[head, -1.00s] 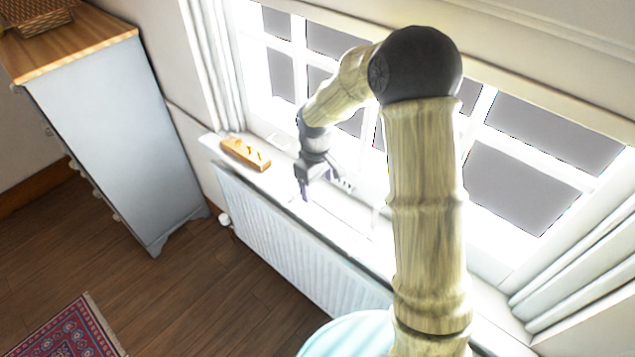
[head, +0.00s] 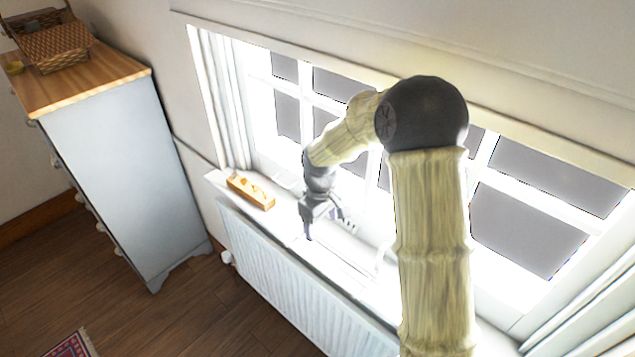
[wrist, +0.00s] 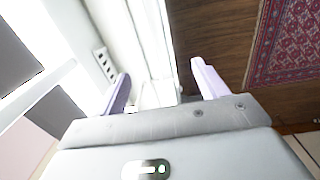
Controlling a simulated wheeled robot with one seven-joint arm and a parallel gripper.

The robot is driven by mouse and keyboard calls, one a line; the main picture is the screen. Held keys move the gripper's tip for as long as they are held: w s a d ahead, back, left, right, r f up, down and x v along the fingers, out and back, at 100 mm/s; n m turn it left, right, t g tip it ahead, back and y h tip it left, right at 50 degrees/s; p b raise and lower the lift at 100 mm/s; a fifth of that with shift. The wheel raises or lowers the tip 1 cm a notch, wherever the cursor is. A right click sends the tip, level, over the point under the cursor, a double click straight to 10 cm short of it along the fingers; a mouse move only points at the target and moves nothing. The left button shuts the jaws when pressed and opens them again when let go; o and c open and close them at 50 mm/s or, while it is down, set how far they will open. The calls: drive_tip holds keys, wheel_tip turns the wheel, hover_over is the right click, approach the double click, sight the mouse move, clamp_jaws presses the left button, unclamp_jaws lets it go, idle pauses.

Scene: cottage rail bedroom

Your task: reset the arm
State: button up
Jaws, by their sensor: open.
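My gripper (head: 322,232) is over the bright window sill in the head view, pointing down. In the wrist view its two pale lilac fingers (wrist: 160,92) stand wide apart with nothing between them. My arm reaches from the lower right of the head view, bends at a dark joint and comes down toward the sill. Whether the fingertips touch the sill cannot be told.
A wooden box-like object (head: 250,192) lies on the sill (head: 214,177), left of my gripper. A radiator (head: 275,285) hangs below. A tall drawer chest (head: 125,180) with a wicker basket (head: 55,45) stands left. A red rug (wrist: 290,40) lies on the floor.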

drive_tip(key=shift+s, duration=0.1)
drive_tip(key=s+d+r+m+t, duration=0.1)
drive_tip(key=s+d+r+m, duration=0.2)
drive_tip(key=s, duration=0.6)
drive_tip(key=s+d+r+m+t, duration=0.1)
drive_tip(key=s+d+r+m, duration=0.2)
drive_tip(key=s+d+m, duration=0.3)
drive_tip(key=s+d, duration=0.1)
drive_tip(key=s, duration=0.1)
drive_tip(key=shift+s+d+r, duration=0.25)
drive_tip(key=shift+s+d, duration=0.15)
